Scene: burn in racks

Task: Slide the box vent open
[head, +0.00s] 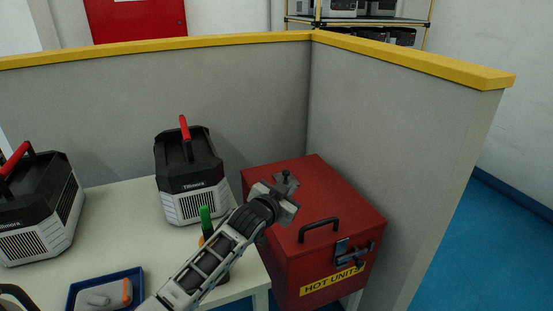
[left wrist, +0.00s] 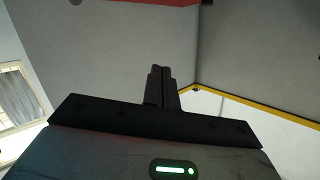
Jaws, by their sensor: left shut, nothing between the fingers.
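The red box (head: 336,198) labelled "HOT UNITS" stands right of the table, against the grey partition. Its lid carries a black handle (head: 319,227), and a latch (head: 352,254) sits at its front edge. My left gripper (head: 287,177) is over the left part of the lid, its fingers shut and empty. I cannot tell whether the fingers touch the lid. I cannot make out the vent; the gripper covers part of the lid. The shut fingers also show in the left wrist view (left wrist: 160,86), where the box is not clearly visible. My right gripper is not in view.
On the white table (head: 115,216) stand two black-and-white units with red handles, one at the back (head: 190,172) and one at the left (head: 38,208). A blue tray (head: 71,293) and a green-topped item (head: 205,213) are near my left arm. Yellow-capped partitions (head: 400,120) enclose the back and right.

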